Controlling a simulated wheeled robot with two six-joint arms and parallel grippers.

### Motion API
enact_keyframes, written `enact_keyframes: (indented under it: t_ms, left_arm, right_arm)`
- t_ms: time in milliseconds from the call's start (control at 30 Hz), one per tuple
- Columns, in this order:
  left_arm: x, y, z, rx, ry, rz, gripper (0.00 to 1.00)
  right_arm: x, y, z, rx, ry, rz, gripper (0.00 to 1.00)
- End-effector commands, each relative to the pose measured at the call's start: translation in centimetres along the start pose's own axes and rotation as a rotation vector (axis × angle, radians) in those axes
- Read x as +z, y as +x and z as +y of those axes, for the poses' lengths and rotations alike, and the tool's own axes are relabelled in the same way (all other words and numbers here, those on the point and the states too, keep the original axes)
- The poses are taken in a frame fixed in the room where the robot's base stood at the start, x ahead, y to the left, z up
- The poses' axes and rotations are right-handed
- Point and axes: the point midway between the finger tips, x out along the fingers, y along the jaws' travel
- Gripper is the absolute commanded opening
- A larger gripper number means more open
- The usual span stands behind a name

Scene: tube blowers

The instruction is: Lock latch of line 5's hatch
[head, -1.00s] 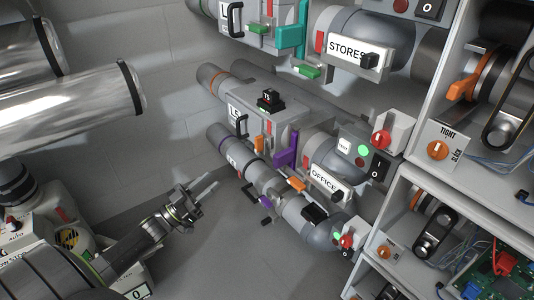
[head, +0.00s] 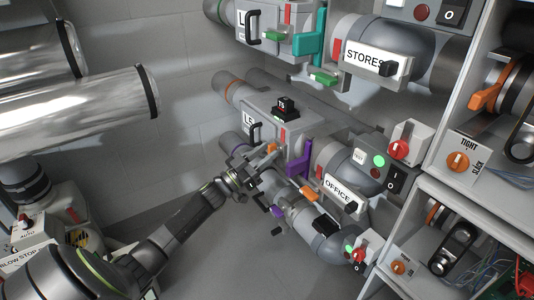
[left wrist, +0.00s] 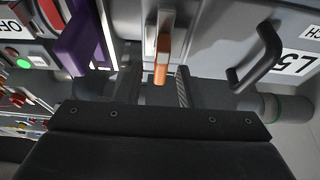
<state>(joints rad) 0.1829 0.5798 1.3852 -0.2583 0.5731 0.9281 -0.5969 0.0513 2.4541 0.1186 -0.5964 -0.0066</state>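The grey line 5 hatch box (head: 262,112) is at mid-height in the head view, with a black handle. Its L5 label (left wrist: 297,62) appears upside down at the right of the left wrist view, near the handle (left wrist: 258,58). An orange-tipped latch lever (left wrist: 162,62) sits in a pale bracket (left wrist: 160,18) on the hatch. My left gripper (head: 262,158) is at the hatch's lower side. In the left wrist view the left gripper (left wrist: 155,85) is open, with the lever tip between its finger lines; contact cannot be told. My right gripper is not seen.
A purple lever (head: 300,160) stands just right of the hatch, close to my gripper. A lower pipe (head: 290,198) with orange and purple parts runs below. The OFFICE panel (head: 338,192) and the shelf unit (head: 428,182) are to the right. Clear floor lies below.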

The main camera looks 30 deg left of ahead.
Motion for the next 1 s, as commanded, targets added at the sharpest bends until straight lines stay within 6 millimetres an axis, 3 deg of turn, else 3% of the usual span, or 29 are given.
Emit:
enact_keyframes:
  t_ms: [367, 633, 1000]
  left_arm:
    - [-0.01, 0.75, -0.01, -0.001, 0.001, -0.001, 0.34]
    - [-0.01, 0.73, 0.00, 0.000, 0.000, 0.000, 0.01]
    - [0.02, 0.70, 0.03, 0.014, 0.033, 0.000, 0.00]
  right_arm:
    - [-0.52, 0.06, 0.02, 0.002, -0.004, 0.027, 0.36]
    - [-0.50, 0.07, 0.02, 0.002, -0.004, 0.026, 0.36]
    - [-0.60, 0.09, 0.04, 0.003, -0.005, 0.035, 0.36]
